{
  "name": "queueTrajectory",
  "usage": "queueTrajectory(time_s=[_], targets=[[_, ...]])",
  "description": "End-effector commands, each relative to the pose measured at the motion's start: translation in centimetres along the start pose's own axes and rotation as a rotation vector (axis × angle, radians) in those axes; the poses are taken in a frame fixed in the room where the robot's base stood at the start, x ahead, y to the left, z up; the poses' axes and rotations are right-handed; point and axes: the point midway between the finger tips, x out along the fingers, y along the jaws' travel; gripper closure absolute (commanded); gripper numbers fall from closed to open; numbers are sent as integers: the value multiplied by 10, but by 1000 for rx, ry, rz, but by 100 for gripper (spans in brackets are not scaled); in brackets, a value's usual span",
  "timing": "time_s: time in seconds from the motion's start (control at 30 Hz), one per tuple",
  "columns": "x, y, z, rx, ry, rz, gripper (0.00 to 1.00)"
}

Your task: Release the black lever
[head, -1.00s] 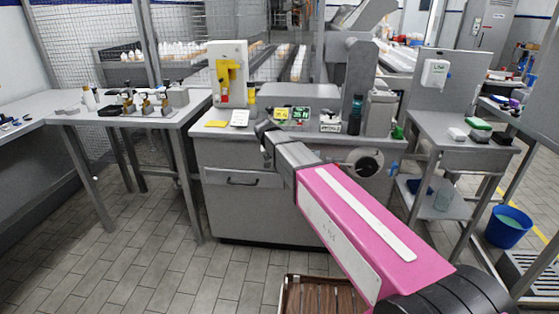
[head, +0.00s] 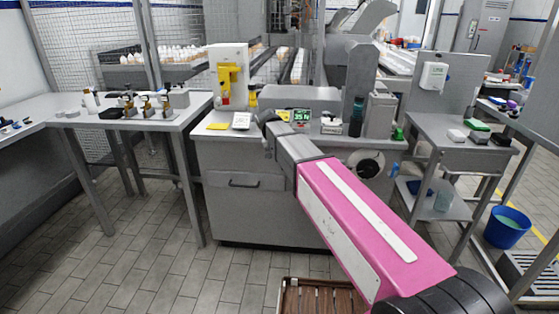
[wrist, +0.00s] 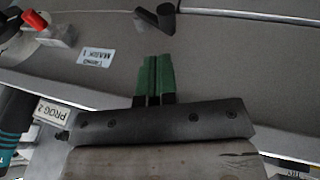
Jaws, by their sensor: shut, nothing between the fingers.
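A black lever (wrist: 156,17) stands on a grey machine surface at the top of the wrist view. My gripper (wrist: 158,62) has green fingertips pressed together with nothing between them. The fingertips point toward the lever and sit a little below it in the picture, apart from it. In the head view the end of my arm (head: 270,120) is over the front of the grey machine (head: 230,160). My fingers and the lever cannot be made out there.
A red-tipped lever (wrist: 35,19) and a blue-white label (wrist: 96,57) are left of the fingers. A "PROG 2" label (wrist: 51,111) lies nearer. A green display (head: 301,115) and a dark bottle (head: 356,118) stand on the machine. A wooden crate (head: 318,296) is on the floor.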

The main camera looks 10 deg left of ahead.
Motion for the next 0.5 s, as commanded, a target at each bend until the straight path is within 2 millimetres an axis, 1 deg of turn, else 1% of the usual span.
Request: queueTrajectory(time_s=[0.03,0.3,0.5], targets=[[-13,-2,1,-1,3,-2,100],[-62,-7,1,-1,2,-1,100],[-84,-8,1,-1,1,-1,100]])
